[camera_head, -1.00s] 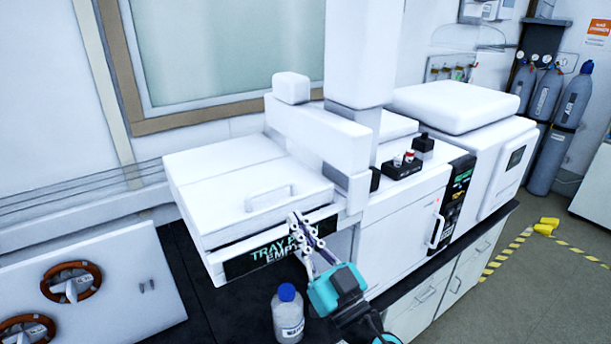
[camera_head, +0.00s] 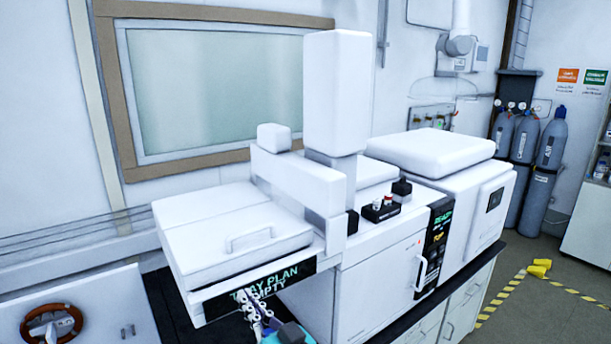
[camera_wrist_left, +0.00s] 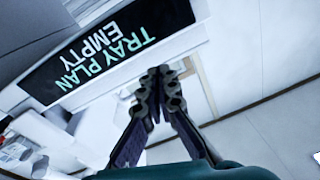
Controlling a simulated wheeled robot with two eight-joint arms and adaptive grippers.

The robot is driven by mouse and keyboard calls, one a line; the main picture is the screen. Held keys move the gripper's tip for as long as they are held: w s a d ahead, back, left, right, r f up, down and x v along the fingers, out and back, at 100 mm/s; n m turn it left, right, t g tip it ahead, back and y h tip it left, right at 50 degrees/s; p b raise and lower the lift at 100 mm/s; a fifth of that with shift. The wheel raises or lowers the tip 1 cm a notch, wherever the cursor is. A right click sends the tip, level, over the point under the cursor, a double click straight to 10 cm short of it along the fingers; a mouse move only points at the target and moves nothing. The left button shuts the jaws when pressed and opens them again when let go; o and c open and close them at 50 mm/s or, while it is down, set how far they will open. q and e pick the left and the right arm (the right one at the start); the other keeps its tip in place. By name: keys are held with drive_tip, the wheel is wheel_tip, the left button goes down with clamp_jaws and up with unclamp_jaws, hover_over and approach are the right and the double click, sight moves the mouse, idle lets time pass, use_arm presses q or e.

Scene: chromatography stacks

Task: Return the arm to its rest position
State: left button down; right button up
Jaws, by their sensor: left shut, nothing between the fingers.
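My left gripper (camera_head: 256,310) shows at the bottom of the head view, just in front of the tray unit's black sign (camera_head: 262,287), which reads "TRAY PLAN EMPTY". Its fingers are shut with nothing between them. In the left wrist view the closed fingertips (camera_wrist_left: 160,85) point toward the white cabinet front, below and beside the same sign (camera_wrist_left: 105,48). They appear apart from it. My right gripper is in neither view.
The white instrument (camera_head: 385,270) stands on a dark bench, with a small black vial holder (camera_head: 381,210) on top. Gas cylinders (camera_head: 545,170) stand at the back right.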

use_arm(q)
drive_tip(key=a+f+g, duration=0.1)
drive_tip(key=a, duration=0.1)
drive_tip(key=a+f, duration=0.1)
drive_tip(key=f, duration=0.1)
drive_tip(key=a+f+m+g+h, duration=0.1)
drive_tip(key=a+f, duration=0.1)
drive_tip(key=shift+s+a+f+g, duration=0.25)
drive_tip(key=shift+s+a+g, duration=0.05)
drive_tip(key=s+a+f+m+g+h+b, duration=0.1)
drive_tip(key=s+a+f+g+h, duration=0.25)
drive_tip(key=f, duration=0.35)
drive_tip(key=s+a+f+m+g+h+b, duration=0.1)
drive_tip(key=s+a+f+m+g+h, duration=0.15)
drive_tip(key=s+f, duration=0.4)
drive_tip(key=s+d+f+h, duration=0.2)
drive_tip(key=d+f+h, duration=0.2)
drive_tip(key=h, duration=0.1)
drive_tip(key=shift+s+d+f+t+b, duration=0.2)
drive_tip(key=shift+s+f+t+b, duration=0.1)
drive_tip(key=shift+t+b, duration=0.1)
